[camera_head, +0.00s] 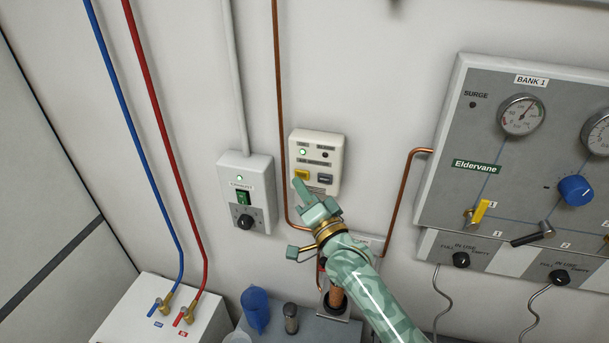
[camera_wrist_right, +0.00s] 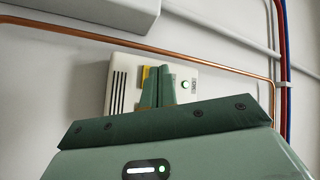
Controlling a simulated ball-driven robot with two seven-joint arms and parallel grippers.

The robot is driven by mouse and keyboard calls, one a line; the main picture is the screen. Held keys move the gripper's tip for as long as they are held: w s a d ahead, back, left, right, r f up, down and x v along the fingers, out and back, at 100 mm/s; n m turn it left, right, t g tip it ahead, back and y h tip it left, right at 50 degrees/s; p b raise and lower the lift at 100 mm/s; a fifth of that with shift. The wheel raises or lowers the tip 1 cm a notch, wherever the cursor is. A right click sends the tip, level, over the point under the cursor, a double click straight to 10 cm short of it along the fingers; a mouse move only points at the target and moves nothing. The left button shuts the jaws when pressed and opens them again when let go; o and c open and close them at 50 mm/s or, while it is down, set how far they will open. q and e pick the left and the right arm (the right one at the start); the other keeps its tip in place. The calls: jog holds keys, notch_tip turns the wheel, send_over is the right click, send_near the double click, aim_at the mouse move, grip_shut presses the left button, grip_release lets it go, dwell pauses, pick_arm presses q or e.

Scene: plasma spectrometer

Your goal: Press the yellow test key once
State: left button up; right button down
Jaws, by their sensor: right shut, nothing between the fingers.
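The yellow test key (camera_head: 301,174) is at the lower left of a small white wall box (camera_head: 335,150). A dark key (camera_head: 325,179) is beside it on the right. My right gripper (camera_head: 299,187) is shut and empty, its fingertips at the lower edge of the yellow key in the head view. In the right wrist view the shut fingers (camera_wrist_right: 157,87) cover most of the key, and a strip of yellow (camera_wrist_right: 146,74) shows beside them. I cannot tell whether the tips touch it. My left gripper is not in view.
A grey switch box (camera_head: 246,190) with a green rocker is left of the white box. Copper pipes (camera_head: 279,100) run close by. A gauge panel (camera_head: 470,140) is on the right. Below stand a blue container (camera_head: 255,309) and a white unit with blue and red hoses.

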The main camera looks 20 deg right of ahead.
jog(key=shift+w+d, duration=0.1)
jog(key=shift+w, duration=0.05)
jog(key=shift+w+d, duration=0.1)
jog(key=shift+w, duration=0.2)
jog(key=shift+w+d, duration=0.2)
jog(key=shift+w, duration=0.1)
dwell(0.8)
jog(key=shift+s+a+p, duration=0.45)
jog(key=shift+s+p, duration=0.1)
jog(key=shift+s, duration=0.15)
jog(key=s+a+p, duration=0.1)
jog(key=s, duration=0.1)
jog(key=s+a+p, duration=0.1)
jog(key=s, duration=0.1)
jog(key=shift+a, duration=0.4)
